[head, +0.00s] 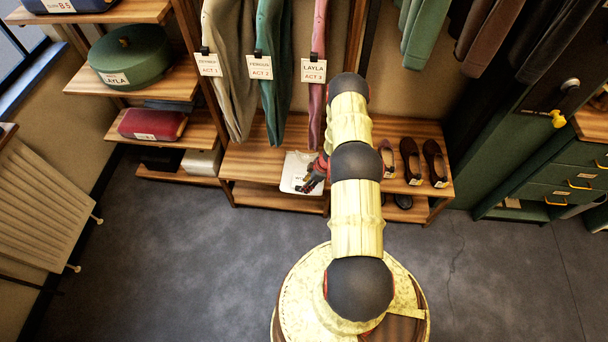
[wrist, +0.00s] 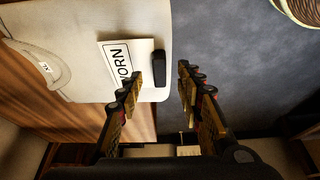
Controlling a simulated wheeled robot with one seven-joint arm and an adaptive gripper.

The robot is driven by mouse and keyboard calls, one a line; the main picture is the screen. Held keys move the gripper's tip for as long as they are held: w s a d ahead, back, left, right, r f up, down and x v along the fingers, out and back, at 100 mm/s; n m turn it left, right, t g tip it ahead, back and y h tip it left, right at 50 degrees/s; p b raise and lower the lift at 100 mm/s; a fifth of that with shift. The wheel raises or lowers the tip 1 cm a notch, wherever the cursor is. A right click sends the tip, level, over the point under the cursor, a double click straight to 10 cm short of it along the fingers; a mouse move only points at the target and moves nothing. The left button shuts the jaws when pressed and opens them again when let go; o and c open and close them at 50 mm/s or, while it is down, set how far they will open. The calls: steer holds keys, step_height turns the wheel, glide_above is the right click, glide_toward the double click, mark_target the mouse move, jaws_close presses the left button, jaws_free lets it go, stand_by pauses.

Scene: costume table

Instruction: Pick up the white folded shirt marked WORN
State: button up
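The white folded shirt (head: 293,168) lies on the low wooden bench below the hanging clothes. In the wrist view the shirt (wrist: 95,28) shows its collar with an XL size label at the left. A white card marked WORN (wrist: 117,58) is on it, with a small dark piece (wrist: 158,73) beside the card at the shirt's edge. My gripper (head: 308,184) is at the shirt's front right in the head view. In the wrist view my gripper (wrist: 159,86) is open, one finger over the shirt side and the other over the floor side. Contact cannot be told.
The wooden bench (head: 255,160) has dark shoes (head: 411,158) to the right of my arm. Tagged clothes (head: 272,70) hang above the shirt. Shelves with a green hat box (head: 130,58) and a red case (head: 152,124) stand left. The grey floor (head: 170,240) in front is clear.

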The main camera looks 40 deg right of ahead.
steer(key=x, duration=0.3)
steer(key=shift+d+b, duration=0.1)
steer(key=shift+b, duration=0.25)
steer(key=shift+r, duration=0.1)
steer(key=c, duration=0.4)
jaws_close()
